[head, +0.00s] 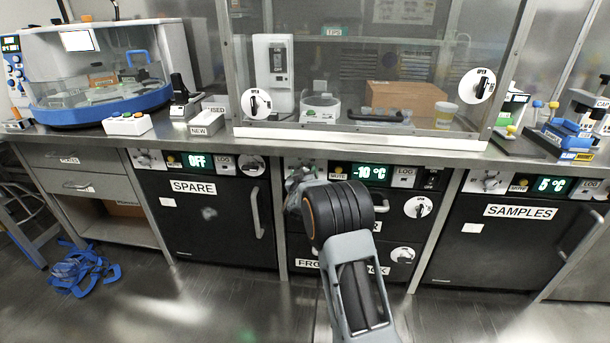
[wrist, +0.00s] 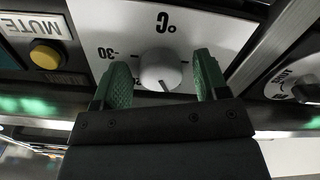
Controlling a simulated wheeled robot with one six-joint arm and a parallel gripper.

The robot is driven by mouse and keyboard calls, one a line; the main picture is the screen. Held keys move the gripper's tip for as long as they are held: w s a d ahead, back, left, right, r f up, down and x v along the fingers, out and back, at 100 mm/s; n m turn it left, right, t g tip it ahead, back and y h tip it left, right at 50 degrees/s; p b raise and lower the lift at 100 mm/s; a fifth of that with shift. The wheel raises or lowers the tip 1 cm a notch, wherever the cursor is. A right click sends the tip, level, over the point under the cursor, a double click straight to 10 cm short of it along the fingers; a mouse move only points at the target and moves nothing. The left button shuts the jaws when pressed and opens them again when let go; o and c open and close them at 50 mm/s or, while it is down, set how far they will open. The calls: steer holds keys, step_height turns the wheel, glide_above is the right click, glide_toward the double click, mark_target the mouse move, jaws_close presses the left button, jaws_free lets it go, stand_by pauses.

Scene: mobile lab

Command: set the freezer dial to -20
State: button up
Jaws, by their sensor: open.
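The freezer (head: 400,246) is the middle black unit under the bench, and its green display (head: 368,173) reads -10 °C. In the wrist view, which is upside down, the freezer dial (wrist: 160,68) is a round light-grey knob on a white plate marked °C, with -30 legible on the left and other marks partly hidden. My gripper (wrist: 158,84) is open, with one green finger on each side of the knob. A gap shows on both sides.
A yellow MUTE button (wrist: 45,55) lies left of the dial plate in the wrist view, and a second round dial (wrist: 306,90) lies to the right. The SPARE unit (head: 205,225) and SAMPLES unit (head: 490,240) flank the freezer.

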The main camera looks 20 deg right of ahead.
steer(key=shift+c, duration=0.2)
steer(key=c, duration=0.9)
steer(key=m+b, duration=0.8)
steer(key=m, duration=0.3)
steer(key=shift+f+b, duration=0.1)
steer(key=shift+b, duration=0.3)
steer(key=shift+m, duration=0.5)
